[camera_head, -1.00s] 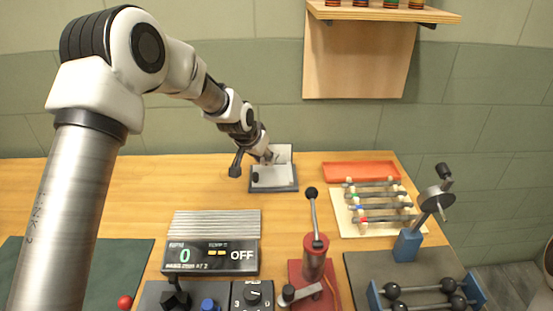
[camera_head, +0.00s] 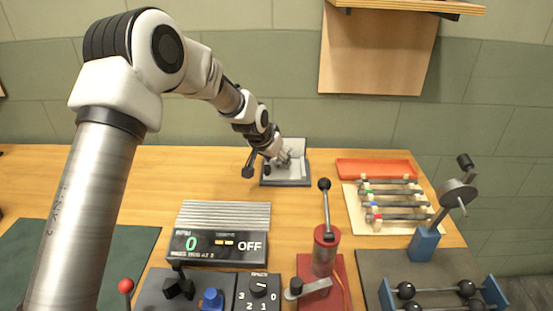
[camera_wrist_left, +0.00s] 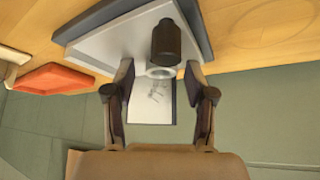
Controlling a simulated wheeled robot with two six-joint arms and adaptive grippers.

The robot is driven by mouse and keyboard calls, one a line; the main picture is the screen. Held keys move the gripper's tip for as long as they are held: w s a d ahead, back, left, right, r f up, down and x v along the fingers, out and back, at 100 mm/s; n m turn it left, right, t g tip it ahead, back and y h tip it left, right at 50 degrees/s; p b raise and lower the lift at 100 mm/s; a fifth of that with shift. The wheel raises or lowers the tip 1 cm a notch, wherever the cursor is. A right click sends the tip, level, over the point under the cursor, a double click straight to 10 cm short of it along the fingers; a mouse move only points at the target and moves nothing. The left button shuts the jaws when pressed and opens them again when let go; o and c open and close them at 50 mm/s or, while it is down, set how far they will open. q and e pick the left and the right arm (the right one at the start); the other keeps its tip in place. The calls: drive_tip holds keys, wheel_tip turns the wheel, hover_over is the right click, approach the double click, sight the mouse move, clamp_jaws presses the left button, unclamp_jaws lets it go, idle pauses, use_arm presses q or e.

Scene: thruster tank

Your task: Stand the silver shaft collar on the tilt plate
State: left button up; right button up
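A small pale silver ring, which looks like the shaft collar (camera_wrist_left: 160,72), shows in the left wrist view at the light grey plate. Its round opening faces the camera. My left gripper (camera_wrist_left: 160,76) has its fingers spread on either side of it, with gaps visible. The plate, apparently the tilt plate (camera_wrist_left: 105,47), has a dark base and a pale panel behind. It also shows in the head view (camera_head: 297,176) at the back of the bench. My left gripper (camera_head: 284,158) is over it there, and the collar is too small to make out. My right gripper is not in view.
A dark cylinder (camera_wrist_left: 166,43) stands by the ring. An orange tray (camera_head: 375,168) and a rack of rods (camera_head: 392,203) lie right of the plate. A red lever press (camera_head: 325,250) and a display box (camera_head: 217,246) stand nearer. Bare wood lies left of the plate.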

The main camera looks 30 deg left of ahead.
use_arm(q)
drive_tip(key=shift+s+r, duration=0.1)
drive_tip(key=shift+r, duration=0.4)
drive_tip(key=v, duration=1.1)
drive_tip(key=shift+s, duration=0.15)
drive_tip(key=shift+r, duration=0.15)
